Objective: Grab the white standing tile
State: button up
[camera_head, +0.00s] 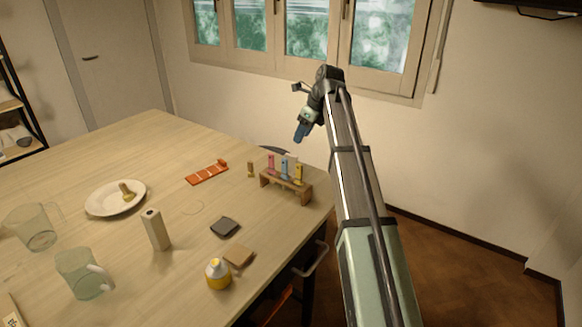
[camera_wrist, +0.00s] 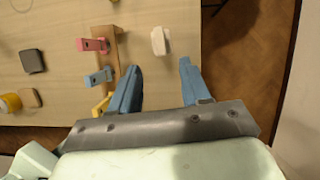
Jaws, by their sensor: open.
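The white tile (camera_wrist: 160,41) stands on the table in the wrist view, near the table edge and apart from the wooden rack. In the head view, the white tile (camera_head: 291,157) shows only in part, behind the rack's coloured tiles. My gripper (camera_wrist: 158,76) is open and empty, with its two blue fingers spread. In the wrist view the white tile lies just beyond the fingertips, about in line with the gap. In the head view my gripper (camera_head: 301,132) is above the table's far right edge, above the rack.
The wooden rack (camera_head: 287,187) holds pink, blue and yellow tiles, close beside my left finger in the wrist view. An orange strip (camera_head: 206,173), a small brown-topped piece (camera_head: 250,169) and a dark square (camera_head: 224,227) lie nearby. Beyond the table edge is floor.

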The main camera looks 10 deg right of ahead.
aim_at(292, 156)
jog(key=x, duration=1.3)
jog(key=shift+f, duration=0.35)
grip_shut()
